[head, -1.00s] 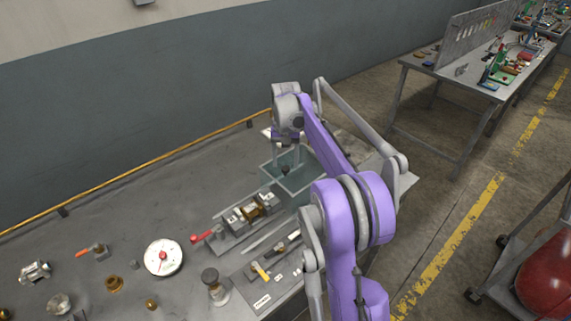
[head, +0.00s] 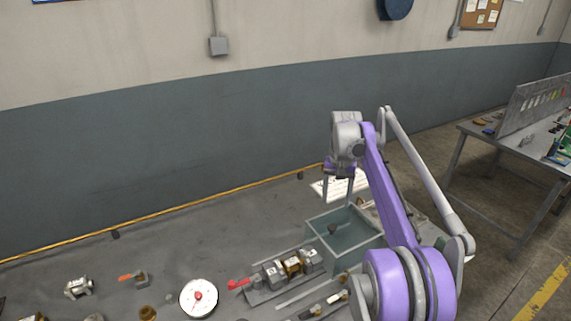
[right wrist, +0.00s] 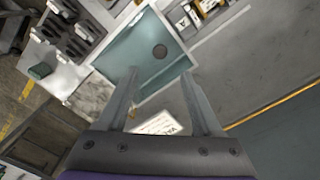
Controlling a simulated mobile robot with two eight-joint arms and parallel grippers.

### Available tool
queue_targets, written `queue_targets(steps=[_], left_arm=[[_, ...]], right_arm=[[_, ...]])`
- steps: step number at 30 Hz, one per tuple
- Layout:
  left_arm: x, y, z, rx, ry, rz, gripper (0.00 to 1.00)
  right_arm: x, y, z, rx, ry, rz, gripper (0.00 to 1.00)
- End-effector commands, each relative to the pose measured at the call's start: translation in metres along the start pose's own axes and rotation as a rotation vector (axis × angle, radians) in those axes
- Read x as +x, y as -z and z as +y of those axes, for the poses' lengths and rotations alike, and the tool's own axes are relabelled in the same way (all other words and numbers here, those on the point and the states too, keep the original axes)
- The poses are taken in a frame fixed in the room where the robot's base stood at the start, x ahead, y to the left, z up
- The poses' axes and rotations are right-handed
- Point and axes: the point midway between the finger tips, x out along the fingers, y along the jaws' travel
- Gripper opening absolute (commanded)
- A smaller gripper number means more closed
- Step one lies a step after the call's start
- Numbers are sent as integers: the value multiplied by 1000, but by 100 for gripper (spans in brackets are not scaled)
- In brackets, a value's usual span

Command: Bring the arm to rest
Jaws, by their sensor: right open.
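My right arm reaches over the workbench, its purple and grey links bent at the elbow. My right gripper (head: 338,200) points down above the back part of an open teal-grey bin (head: 362,246). Its two fingers are apart with nothing between them, as the right wrist view also shows (right wrist: 160,76). My left gripper is not in view.
A fixture with metal blocks and a red handle (head: 238,284) stands left of the bin. A white dial gauge (head: 198,297) and small fittings lie further left. A white printed sheet (head: 340,186) lies behind the bin. Another bench (head: 545,135) stands at the right.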

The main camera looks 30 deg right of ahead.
Motion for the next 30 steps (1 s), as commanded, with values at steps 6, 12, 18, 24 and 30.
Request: queue_targets(steps=[6,12,18,24,30], left_arm=[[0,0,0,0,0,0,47],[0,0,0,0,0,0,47],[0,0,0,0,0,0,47],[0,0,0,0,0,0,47],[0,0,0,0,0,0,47]], right_arm=[[-1,-6,-4,-14,3,9,67],[-6,-59,-30,-132,25,82,67],[5,-143,-49,-305,64,196,67],[38,-231,-50,-475,111,310,67],[87,-306,-38,-628,158,417,67]])
